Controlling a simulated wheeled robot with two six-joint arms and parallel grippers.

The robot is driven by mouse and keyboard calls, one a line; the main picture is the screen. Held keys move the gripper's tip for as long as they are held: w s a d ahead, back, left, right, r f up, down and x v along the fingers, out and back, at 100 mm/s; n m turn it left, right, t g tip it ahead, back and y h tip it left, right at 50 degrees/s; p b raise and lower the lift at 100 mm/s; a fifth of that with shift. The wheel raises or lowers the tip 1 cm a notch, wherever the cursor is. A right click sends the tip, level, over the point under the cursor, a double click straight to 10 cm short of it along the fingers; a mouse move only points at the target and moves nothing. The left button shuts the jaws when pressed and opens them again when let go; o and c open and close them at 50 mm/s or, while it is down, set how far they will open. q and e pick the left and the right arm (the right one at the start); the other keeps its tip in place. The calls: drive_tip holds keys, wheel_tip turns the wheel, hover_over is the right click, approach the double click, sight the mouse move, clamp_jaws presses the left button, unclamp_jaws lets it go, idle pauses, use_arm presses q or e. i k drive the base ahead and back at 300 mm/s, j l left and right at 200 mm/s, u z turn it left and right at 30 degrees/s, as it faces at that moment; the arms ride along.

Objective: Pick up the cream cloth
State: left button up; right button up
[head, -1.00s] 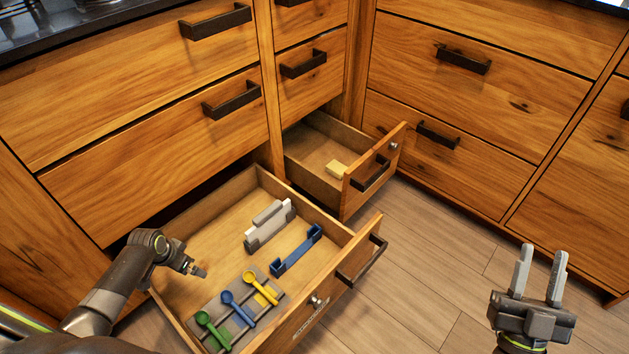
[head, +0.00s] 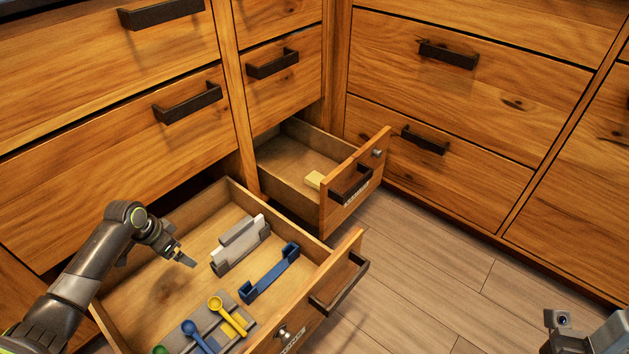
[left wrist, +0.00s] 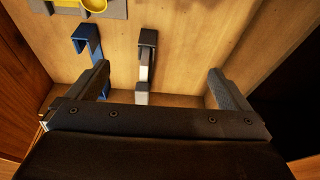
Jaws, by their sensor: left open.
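An off-white piece, apparently the cream cloth (head: 237,250), sits in a grey holder (head: 222,268) inside the near open drawer (head: 120,295). The holder's details are too small to tell. In the left wrist view, a pale strip of the cloth (left wrist: 143,72) shows between and beyond my fingers, by the holder's dark end (left wrist: 147,40). My left gripper (head: 184,259) is left of the holder, over the drawer; its fingers stand wide apart and empty in the wrist view (left wrist: 163,85). My right gripper (head: 588,332) is partly cut off at the bottom right; its jaws are unclear.
A blue holder (head: 270,275) and blue and yellow spoons (head: 216,304) on a grey rack lie in the near drawer. A second open drawer (head: 283,170) behind holds a small yellow block (head: 315,180). Drawer fronts and handles (head: 340,285) border the free floor at right.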

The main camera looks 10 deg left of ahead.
sight(313, 178)
drive_tip(key=i+l, duration=0.6)
drive_tip(key=i, duration=0.15)
drive_tip(key=i+l, duration=0.6)
drive_tip(key=i, duration=0.2)
